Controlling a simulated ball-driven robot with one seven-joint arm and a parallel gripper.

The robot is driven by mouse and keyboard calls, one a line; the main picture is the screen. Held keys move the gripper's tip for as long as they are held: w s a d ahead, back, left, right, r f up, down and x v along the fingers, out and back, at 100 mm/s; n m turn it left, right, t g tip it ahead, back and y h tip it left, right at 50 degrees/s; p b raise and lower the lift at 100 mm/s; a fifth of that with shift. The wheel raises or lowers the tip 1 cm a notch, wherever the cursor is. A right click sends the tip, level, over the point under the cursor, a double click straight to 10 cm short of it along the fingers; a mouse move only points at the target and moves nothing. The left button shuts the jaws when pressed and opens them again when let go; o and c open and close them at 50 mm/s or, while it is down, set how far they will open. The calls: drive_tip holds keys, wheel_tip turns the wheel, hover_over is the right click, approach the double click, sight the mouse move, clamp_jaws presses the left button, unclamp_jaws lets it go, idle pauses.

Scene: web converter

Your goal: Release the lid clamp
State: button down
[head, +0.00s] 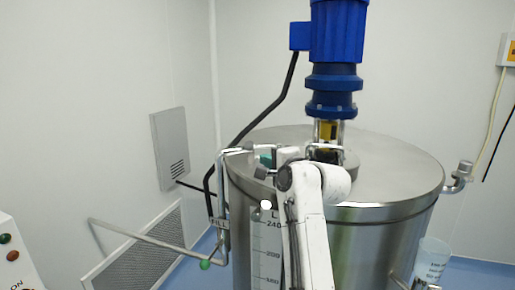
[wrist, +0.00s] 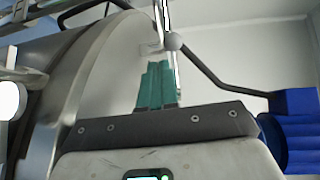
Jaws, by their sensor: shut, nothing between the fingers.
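The steel tank's round lid (head: 400,180) lies flat on the tank. A metal clamp (head: 458,177) with a rounded end sits at the lid's right rim. My gripper (head: 265,160) is at the lid's left rim, its green fingers partly hidden by my own arm and wrist. In the wrist view my green fingers (wrist: 157,85) are together with nothing between them. A metal rod with a round grey knob (wrist: 172,41) stands just beyond the fingertips. I cannot tell whether they touch, or whether this is part of a clamp.
A blue motor (head: 336,30) rises from the lid's middle, with a black cable running down left. A bent steel pipe (head: 222,185) stands by the tank's left side. A white ball (head: 265,204) is at the tank front. A clear beaker (head: 432,262) is at lower right.

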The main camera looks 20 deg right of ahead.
sight(252, 149)
drive_tip(key=p+x, duration=0.1)
drive_tip(key=x, duration=0.1)
drive_tip(key=r+p+x, duration=0.1)
drive_tip(key=x, duration=0.2)
drive_tip(key=shift+w+a+r, duration=0.1)
drive_tip(key=shift+w, duration=0.25)
drive_tip(key=shift+x, duration=0.95)
drive_tip(key=shift+r, duration=0.15)
